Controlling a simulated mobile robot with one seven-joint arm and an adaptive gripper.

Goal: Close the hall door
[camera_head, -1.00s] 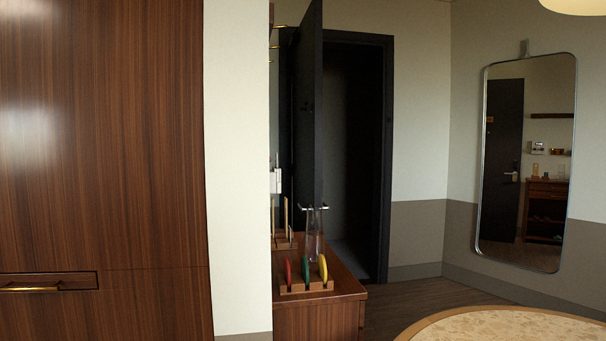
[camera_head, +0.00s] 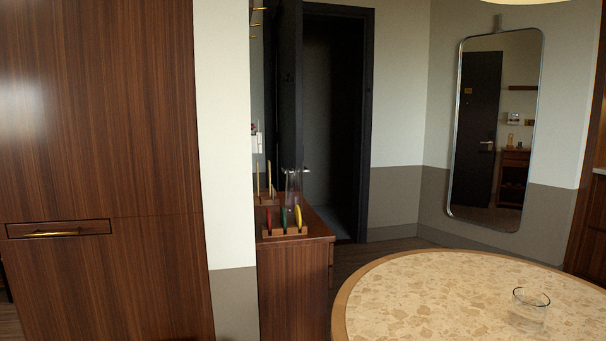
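The hall door (camera_head: 291,95) is a dark, near-black panel seen almost edge-on. It stands open at the left of its dark frame (camera_head: 365,130), and the doorway (camera_head: 330,125) shows a dark space behind. A metal lever handle (camera_head: 300,170) shows low on the door, partly behind items on a wooden cabinet. The bottom of the door is hidden by that cabinet. My gripper is not in view.
The wooden cabinet (camera_head: 292,285) stands before the door, with a rack of coloured items (camera_head: 284,230) on top. A tall wood cupboard (camera_head: 100,150) fills the left. A round table (camera_head: 420,290) with a glass bowl (camera_head: 530,300) is at lower right. A mirror (camera_head: 495,130) hangs beyond.

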